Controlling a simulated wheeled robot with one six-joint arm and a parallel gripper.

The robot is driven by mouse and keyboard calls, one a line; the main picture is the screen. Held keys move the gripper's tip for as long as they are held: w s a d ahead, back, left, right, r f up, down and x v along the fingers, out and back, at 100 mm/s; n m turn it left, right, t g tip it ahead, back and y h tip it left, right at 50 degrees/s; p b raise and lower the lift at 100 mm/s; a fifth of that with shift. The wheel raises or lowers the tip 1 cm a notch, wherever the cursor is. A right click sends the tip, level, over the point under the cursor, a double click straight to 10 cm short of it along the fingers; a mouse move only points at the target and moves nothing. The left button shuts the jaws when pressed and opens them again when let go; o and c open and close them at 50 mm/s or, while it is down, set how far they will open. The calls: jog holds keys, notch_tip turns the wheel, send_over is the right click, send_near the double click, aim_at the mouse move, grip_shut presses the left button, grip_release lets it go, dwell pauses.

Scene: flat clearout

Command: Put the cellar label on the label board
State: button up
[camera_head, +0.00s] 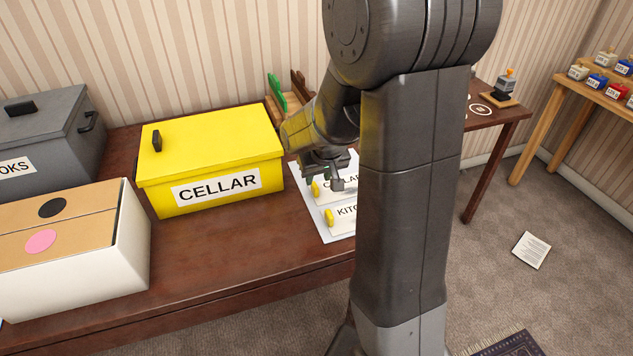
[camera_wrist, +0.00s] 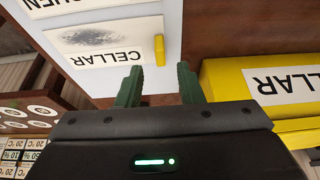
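The label board (camera_head: 324,222) is a pale sheet lying on the dark wooden table. The white cellar label (camera_head: 345,183) lies on it, with a yellow tab at its left end; my arm partly hides it. In the wrist view the cellar label (camera_wrist: 112,40) appears upside down, with a dark speckled patch beside its word. Its yellow tab (camera_wrist: 159,48) stands just beyond the fingertips. My gripper (camera_wrist: 160,76) has two green fingers apart with nothing between them. In the head view my gripper (camera_head: 333,184) is over the board by the cellar label.
A kitchen label (camera_head: 343,213) lies below the cellar label on the board. A yellow CELLAR box (camera_head: 215,145) stands left of the board. A white carton (camera_head: 128,240) and a grey box (camera_head: 50,125) stand farther left. The table front is clear.

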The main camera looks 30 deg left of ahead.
jog(key=v, duration=0.6)
jog(key=shift+f, duration=0.1)
jog(key=shift+s+a, duration=0.1)
